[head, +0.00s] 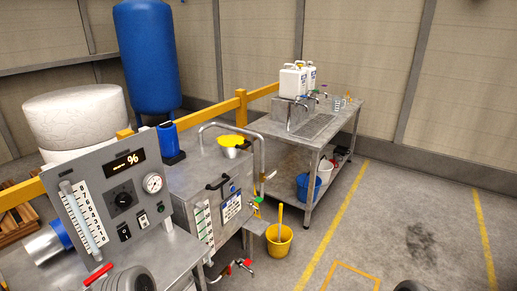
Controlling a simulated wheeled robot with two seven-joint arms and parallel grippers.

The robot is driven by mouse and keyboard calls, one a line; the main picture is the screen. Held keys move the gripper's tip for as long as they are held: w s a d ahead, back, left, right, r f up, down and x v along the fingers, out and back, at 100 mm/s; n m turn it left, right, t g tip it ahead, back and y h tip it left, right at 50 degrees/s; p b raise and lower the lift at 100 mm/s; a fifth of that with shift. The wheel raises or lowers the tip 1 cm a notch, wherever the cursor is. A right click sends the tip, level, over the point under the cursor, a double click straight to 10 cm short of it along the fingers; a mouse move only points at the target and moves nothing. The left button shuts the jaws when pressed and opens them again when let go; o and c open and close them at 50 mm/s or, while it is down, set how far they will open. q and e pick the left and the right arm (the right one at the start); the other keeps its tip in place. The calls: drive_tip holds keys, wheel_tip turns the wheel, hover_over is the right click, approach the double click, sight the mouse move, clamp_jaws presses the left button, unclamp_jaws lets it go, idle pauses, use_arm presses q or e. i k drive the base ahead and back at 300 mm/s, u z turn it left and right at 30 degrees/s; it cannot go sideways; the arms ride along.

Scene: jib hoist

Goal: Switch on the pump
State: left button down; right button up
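A grey control panel (112,195) stands tilted on a metal bench at the left. It has a lit display (124,164) showing a % sign, a black knob (123,199), a round gauge (153,183) and a clear scaled tube (83,215). I cannot read the switch positions or labels. A grey rounded body (128,280), possibly the pump, is cut off by the bottom edge near a red handle (98,274). Neither gripper shows.
A steel tank (180,185) with hoses and valves stands right of the panel. A yellow bucket (279,240) is on the floor beside it. A steel table (345,127) with white canisters (292,82) stands behind.

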sight(124, 233)
drive_tip(key=u, duration=1.25)
